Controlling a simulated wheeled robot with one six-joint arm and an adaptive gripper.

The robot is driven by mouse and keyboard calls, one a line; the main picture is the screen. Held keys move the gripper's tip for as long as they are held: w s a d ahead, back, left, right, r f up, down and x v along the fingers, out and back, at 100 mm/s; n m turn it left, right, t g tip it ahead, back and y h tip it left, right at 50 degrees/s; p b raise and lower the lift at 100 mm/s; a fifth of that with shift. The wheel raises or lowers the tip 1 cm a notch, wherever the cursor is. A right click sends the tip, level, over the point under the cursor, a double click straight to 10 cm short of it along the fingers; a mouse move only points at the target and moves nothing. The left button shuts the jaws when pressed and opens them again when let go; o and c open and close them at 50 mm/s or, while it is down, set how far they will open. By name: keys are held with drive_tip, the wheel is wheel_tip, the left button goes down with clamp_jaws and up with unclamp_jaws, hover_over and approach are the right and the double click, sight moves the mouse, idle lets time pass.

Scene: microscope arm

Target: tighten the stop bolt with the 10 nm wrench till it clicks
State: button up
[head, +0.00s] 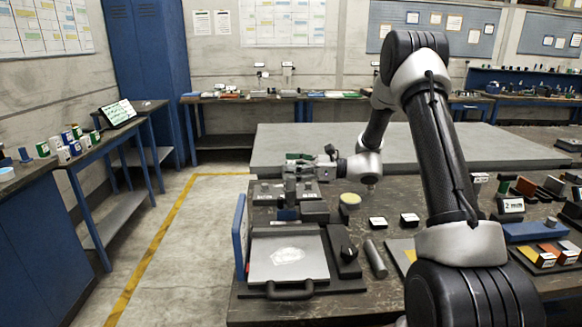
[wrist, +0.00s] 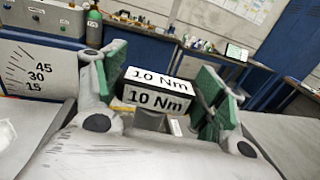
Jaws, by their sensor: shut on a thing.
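My gripper (head: 298,168) reaches left over the far-left part of the dark workbench in the head view. In the wrist view its green-padded fingers (wrist: 165,90) stand on either side of a black-and-white block marked 10 Nm (wrist: 158,92), which I take for the 10 Nm wrench. The gripper is shut on it; the exact contact is partly hidden. The rest of the wrench is hard to make out in both views. I cannot pick out the stop bolt in either view.
A light panel with an angle scale (wrist: 38,70) stands left of the fingers. On the workbench (head: 330,308) are a grey tray with a handle (head: 262,262), a grey cylinder (head: 375,260), a yellow-topped round piece (head: 350,199) and small label blocks (head: 378,222). The floor left is clear.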

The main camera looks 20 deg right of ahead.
drive_tip(key=shift+f, duration=1.55)
idle(0.4)
drive_tip(key=m+t+h, duration=0.1)
drive_tip(key=m+t, duration=0.1)
drive_tip(key=shift+s+t, duration=0.1)
drive_tip(key=shift+t, duration=0.3)
drive_tip(key=shift+m+t+h, duration=1)
drive_tip(key=shift+t+h, duration=0.1)
drive_tip(key=shift+t, duration=0.2)
